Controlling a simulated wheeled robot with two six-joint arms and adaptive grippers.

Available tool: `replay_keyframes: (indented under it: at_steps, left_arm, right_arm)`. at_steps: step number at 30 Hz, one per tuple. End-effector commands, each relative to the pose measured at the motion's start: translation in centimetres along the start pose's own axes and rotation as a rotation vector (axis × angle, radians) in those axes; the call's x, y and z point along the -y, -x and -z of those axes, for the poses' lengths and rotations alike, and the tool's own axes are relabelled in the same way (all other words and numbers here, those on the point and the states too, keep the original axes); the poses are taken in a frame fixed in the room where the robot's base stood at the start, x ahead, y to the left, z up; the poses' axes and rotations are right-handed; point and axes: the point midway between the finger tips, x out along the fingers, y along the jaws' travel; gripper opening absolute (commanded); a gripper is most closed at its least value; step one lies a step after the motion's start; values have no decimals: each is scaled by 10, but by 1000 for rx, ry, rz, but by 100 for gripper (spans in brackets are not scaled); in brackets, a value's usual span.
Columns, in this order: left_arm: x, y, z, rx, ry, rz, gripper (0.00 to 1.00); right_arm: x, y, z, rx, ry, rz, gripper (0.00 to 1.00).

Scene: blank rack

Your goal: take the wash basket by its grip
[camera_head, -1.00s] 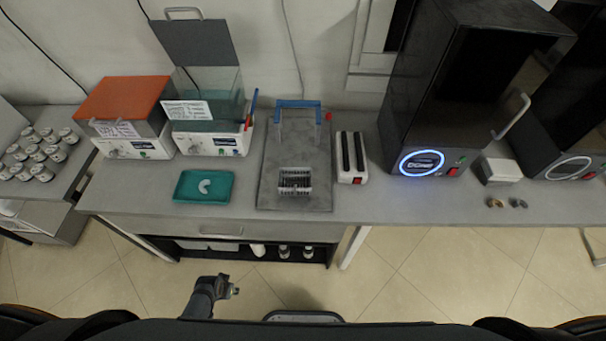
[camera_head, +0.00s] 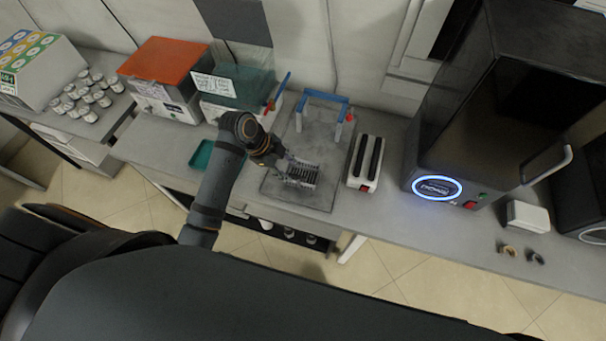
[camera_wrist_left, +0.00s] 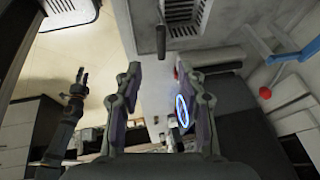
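The wash basket (camera_head: 303,174) is a small slotted metal rack on the grey tray (camera_head: 322,193). In the left wrist view the basket (camera_wrist_left: 184,14) is at the top edge, partly cut off, with a dark upright bar (camera_wrist_left: 160,40) beside it that looks like its grip. My left gripper (camera_head: 279,159) is at the basket's left side in the head view. In the left wrist view its fingers (camera_wrist_left: 162,80) are spread and empty, with the bar beyond the gap between them. My right gripper (camera_wrist_left: 80,76) shows small at the left of the wrist view; its opening is unclear.
A blue-handled frame (camera_head: 326,98) stands behind the basket on the tray. A white two-slot block (camera_head: 366,163) is close on the right. A teal tray (camera_head: 203,154) is partly behind my left arm. A black machine (camera_head: 480,120) stands farther right.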

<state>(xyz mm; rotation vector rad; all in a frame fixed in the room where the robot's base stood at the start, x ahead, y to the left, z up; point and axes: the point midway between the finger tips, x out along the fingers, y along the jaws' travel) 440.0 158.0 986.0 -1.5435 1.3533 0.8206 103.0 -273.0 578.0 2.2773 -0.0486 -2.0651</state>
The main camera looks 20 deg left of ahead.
Motion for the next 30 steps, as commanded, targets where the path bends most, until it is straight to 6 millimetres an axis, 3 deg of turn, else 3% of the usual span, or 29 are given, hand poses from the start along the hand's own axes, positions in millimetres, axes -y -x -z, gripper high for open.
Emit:
replay_keyframes:
  at_steps: [6, 14, 21, 29, 30]
  left_arm:
    - [0, -32, 1, -1, 2, -1, 40]
    - [0, -46, 2, 0, 4, -3, 40]
    - [1, -83, -1, 1, 3, -2, 40]
    - [1, -89, -2, 2, 2, 0, 40]
    - [1, -89, -2, 2, 2, 0, 34]
  right_arm:
    - [-5, 8, 2, -3, 2, -5, 34]
    - [-10, 18, 6, -6, 4, -11, 34]
    - [-11, 28, 6, -6, 4, -10, 34]
    - [-9, 28, 6, -5, 3, -9, 34]
    - [-8, 28, 6, -5, 3, -7, 34]
